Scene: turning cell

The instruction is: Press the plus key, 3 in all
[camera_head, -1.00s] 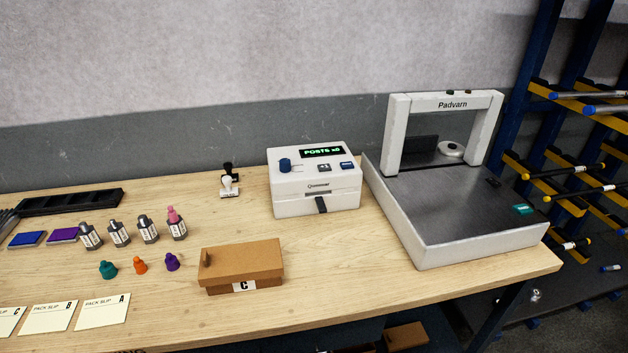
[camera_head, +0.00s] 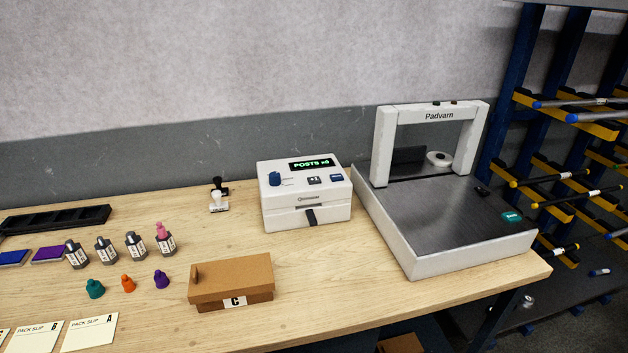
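A white label machine (camera_head: 306,216) stands on the wooden bench at the middle of the view. Its dark display (camera_head: 312,163) shows green text that looks like "POSTS x0". Below the display are a blue knob (camera_head: 274,179), a small dark key (camera_head: 314,180) and a blue key (camera_head: 336,177). The dark key seems to carry a light mark, too small to read for sure. Neither of my grippers is in view, and nothing touches the machine.
A cardboard box marked C (camera_head: 232,280) lies in front of the machine. The Padvarn unit (camera_head: 448,228) stands close on the right. Stamps (camera_head: 218,196), bottles and caps are on the left. A blue rack (camera_head: 510,90) is far right.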

